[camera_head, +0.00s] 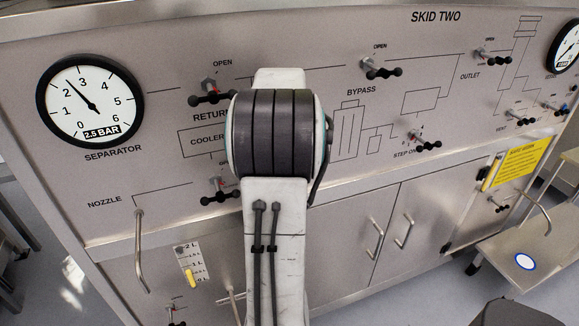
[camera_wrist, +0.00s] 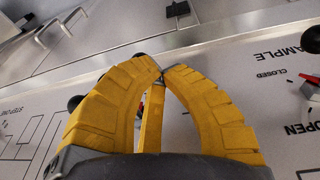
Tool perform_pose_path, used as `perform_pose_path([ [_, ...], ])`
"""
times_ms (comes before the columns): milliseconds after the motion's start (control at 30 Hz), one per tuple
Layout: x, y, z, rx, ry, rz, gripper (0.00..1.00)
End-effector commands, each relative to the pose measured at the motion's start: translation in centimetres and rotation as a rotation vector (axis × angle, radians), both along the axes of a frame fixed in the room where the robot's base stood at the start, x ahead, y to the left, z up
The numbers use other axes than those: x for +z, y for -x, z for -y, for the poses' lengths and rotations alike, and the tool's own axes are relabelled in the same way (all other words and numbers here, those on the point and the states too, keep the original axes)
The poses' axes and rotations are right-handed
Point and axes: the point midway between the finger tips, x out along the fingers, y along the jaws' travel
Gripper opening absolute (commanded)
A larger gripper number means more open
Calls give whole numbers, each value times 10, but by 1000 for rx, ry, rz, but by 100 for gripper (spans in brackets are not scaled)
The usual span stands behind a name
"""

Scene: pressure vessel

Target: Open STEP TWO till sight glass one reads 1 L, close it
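My gripper (camera_wrist: 160,70) has yellow fingers whose tips come together in the wrist view. A valve with a red part (camera_wrist: 140,108) and black knobs (camera_wrist: 75,103) shows behind and beside the fingers. Its label is hidden, and I cannot tell whether the fingers touch it. In the head view my arm hides my gripper and that part of the panel, so no STEP TWO label shows. The sight glass (camera_head: 190,276) stands at the lower left, marked 0 to 2 L. Its yellow column tops out close to the 1 L mark.
The SAMPLE label (camera_wrist: 284,50) and a black knob (camera_wrist: 311,40) are at right in the wrist view. The panel also carries RETURN (camera_head: 211,92), BYPASS (camera_head: 380,68) and STEP ONE (camera_head: 422,141) valves. A bent nozzle pipe (camera_head: 139,250) projects at left.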

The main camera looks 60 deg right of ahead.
Motion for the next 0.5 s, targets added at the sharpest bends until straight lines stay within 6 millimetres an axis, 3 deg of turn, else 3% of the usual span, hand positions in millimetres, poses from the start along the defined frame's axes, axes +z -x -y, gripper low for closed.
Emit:
perform_pose_path([
  [167, 11, 1, -2, 0, 1, 1, 0],
  [500, 66, 7, -12, 0, 5, 2, 0],
])
